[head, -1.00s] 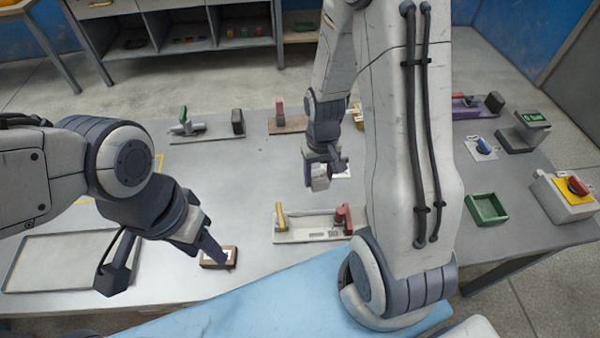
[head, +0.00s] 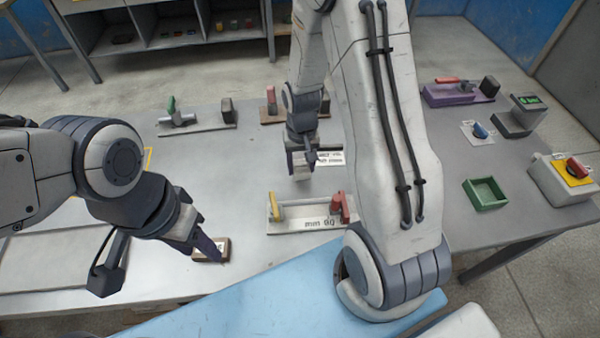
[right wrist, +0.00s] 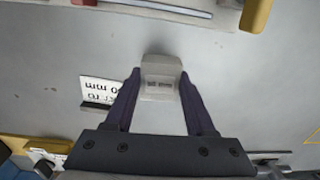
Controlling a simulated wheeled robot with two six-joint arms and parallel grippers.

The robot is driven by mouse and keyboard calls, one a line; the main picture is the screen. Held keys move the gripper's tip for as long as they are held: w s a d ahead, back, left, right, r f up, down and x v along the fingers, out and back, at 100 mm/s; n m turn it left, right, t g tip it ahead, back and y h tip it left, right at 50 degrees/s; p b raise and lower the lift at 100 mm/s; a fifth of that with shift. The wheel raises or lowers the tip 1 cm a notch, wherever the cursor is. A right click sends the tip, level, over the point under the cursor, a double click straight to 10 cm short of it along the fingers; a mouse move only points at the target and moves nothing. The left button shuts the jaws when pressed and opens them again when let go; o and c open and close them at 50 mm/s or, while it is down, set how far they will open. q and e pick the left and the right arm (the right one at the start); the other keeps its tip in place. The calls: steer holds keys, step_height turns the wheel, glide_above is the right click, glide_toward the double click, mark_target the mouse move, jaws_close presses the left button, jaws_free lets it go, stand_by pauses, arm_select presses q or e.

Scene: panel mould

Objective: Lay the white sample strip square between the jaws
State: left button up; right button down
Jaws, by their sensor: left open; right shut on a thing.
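My right gripper (head: 301,170) is shut on a small whitish block (right wrist: 160,77), seen between its fingers in the right wrist view. I cannot tell whether this is the sample strip, or how high it is above the table. Just nearer in the head view lies a pale fixture (head: 290,228) with a yellow end piece (head: 274,208) and a red one (head: 338,207), apart from the gripper. My left gripper (head: 212,250) is open beside a small brown block (head: 224,248) with a pale top; its fingers partly cover that block.
A white printed card (head: 331,158) lies right of the right gripper. Similar fixtures stand behind: one green and black (head: 197,124), one red and black, one purple (head: 450,95). A green tray (head: 485,194) and a switch box (head: 562,186) are at right. A flat grey tray is at left.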

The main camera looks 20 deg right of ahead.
mark_target(300, 182)
steer(key=shift+w+f, duration=0.1)
steer(key=shift+f, duration=2)
steer(key=shift+f, duration=0.2)
steer(key=shift+c, duration=1.2)
jaws_free()
steer(key=shift+r, duration=0.1)
